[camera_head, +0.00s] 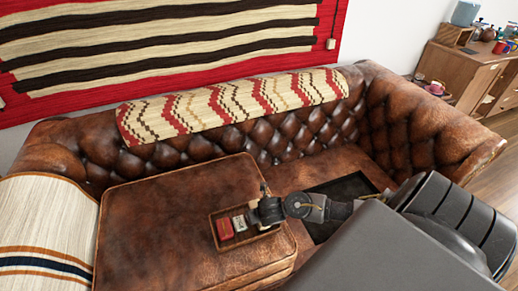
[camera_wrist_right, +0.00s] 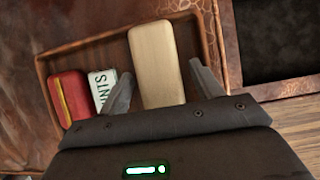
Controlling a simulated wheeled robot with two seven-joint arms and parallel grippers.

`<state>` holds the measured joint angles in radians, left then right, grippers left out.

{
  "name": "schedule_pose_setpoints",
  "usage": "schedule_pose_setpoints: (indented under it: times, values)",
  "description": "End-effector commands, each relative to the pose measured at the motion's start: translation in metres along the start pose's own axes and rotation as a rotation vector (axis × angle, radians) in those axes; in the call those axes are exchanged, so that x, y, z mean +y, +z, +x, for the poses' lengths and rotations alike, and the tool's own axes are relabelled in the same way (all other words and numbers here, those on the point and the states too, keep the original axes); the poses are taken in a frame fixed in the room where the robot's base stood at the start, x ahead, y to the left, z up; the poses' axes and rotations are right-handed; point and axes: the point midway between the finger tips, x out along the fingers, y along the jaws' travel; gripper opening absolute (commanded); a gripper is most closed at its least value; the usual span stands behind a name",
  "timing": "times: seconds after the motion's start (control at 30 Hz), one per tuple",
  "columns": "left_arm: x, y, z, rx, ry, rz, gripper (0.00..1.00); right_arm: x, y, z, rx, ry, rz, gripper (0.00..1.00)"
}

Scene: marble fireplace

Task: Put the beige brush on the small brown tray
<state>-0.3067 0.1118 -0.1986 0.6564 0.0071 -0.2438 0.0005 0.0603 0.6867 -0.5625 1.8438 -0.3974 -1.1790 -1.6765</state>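The small brown tray (camera_head: 213,232) lies on the brown leather seat. It holds a red box (camera_head: 225,229) and a small white-and-grey box (camera_head: 240,223). In the right wrist view the tray (camera_wrist_right: 85,50) holds the red box (camera_wrist_right: 70,97), the white lettered box (camera_wrist_right: 104,88) and the beige brush (camera_wrist_right: 157,62), which lies within the tray's outline. My right gripper (camera_wrist_right: 163,85) is open, with one finger on each side of the brush and small gaps showing. In the head view my right gripper (camera_head: 260,210) covers the brush. My left gripper is out of view.
A dark rectangular tray (camera_head: 350,186) lies on the seat to the right, partly behind my right arm. The sofa back (camera_head: 290,133) with a patterned cloth (camera_head: 235,103) stands behind. A striped cloth (camera_head: 45,225) covers the left armrest. The seat left of the tray is clear.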

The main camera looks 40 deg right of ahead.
Motion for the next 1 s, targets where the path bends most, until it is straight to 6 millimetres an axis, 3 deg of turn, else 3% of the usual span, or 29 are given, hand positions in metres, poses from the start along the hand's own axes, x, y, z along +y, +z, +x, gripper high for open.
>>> schedule_pose_setpoints:
  times: [0.27,0.47,0.7,0.83,1.0]
  values:
    - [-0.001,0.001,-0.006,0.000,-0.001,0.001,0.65,0.000,0.002,-0.009,0.001,0.001,-0.001,0.65]
    - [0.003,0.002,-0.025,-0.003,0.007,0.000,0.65,0.000,0.004,-0.049,0.001,0.002,-0.001,0.65]
    - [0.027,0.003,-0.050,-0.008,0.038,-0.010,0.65,0.000,0.004,-0.098,0.000,0.001,0.000,0.65]
    - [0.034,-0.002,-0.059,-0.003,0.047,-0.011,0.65,0.000,0.003,-0.114,0.001,0.000,-0.001,0.65]
    - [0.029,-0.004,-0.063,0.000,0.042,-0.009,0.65,0.000,0.002,-0.122,0.000,0.001,0.001,0.65]
